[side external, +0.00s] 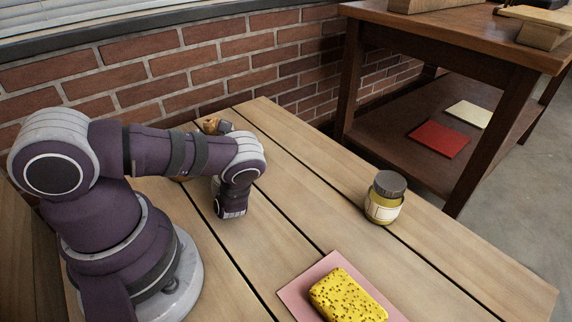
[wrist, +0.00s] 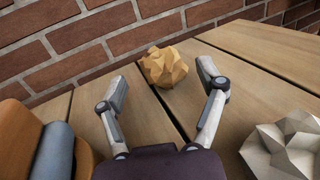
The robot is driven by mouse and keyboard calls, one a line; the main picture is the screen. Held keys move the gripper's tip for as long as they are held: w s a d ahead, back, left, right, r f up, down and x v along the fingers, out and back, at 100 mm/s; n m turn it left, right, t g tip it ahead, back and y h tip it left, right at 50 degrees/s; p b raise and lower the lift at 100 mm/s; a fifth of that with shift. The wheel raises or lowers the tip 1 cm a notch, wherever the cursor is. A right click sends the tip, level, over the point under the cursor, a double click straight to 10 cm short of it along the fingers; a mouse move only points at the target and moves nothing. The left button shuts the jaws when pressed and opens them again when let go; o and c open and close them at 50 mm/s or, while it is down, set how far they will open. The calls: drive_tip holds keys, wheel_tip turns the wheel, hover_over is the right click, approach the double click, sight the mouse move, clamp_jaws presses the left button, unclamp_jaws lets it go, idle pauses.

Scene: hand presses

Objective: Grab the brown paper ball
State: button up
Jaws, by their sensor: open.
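The brown paper ball (wrist: 165,67) is a crumpled, faceted tan lump on the wooden table in the wrist view. It lies near the brick wall, just beyond my gripper (wrist: 165,83). My gripper is open and empty, with its two fingers spread to either side of the line towards the ball. The ball's near side faces the gap and I see no contact.
A crumpled white paper ball (wrist: 285,150) lies right of my gripper. An orange-brown container (wrist: 20,140) with a grey-blue cylinder (wrist: 54,152) stands close on the left. A jar (side external: 384,198) and a yellow sponge (side external: 347,296) on a pink sheet (side external: 297,293) are farther off.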

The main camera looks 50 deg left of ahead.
sight(214, 125)
drive_tip(key=x, duration=0.5)
drive_tip(key=c, duration=0.8)
